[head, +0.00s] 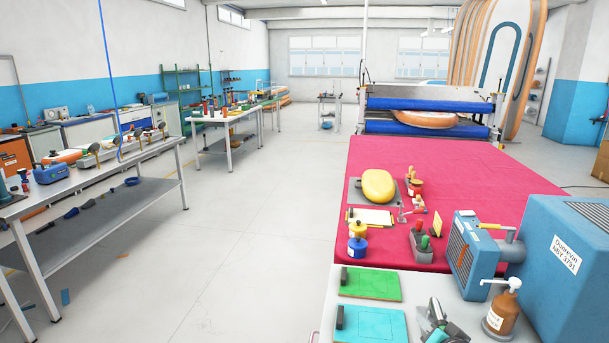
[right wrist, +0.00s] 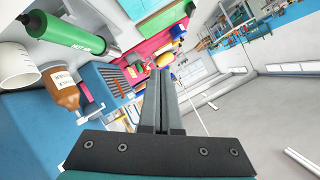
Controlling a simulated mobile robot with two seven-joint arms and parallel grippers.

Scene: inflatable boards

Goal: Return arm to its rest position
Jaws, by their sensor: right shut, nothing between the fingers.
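My right gripper (head: 435,303) shows at the bottom edge of the head view, over the pale bench top, between the turquoise pad and the brown pump bottle. Its arm is mostly out of the picture. In the right wrist view its two grey fingers (right wrist: 160,73) lie together, with nothing held between them. They point toward the far end of the room and appear clear of the things around. My left gripper and arm are not in view.
A turquoise pad (head: 371,325) and a green pad (head: 369,284) lie left of the gripper. A brown pump bottle (head: 500,312) and a blue machine (head: 560,250) stand at right. Beyond is a red-covered table (head: 450,165). The floor (head: 240,230) at left is open.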

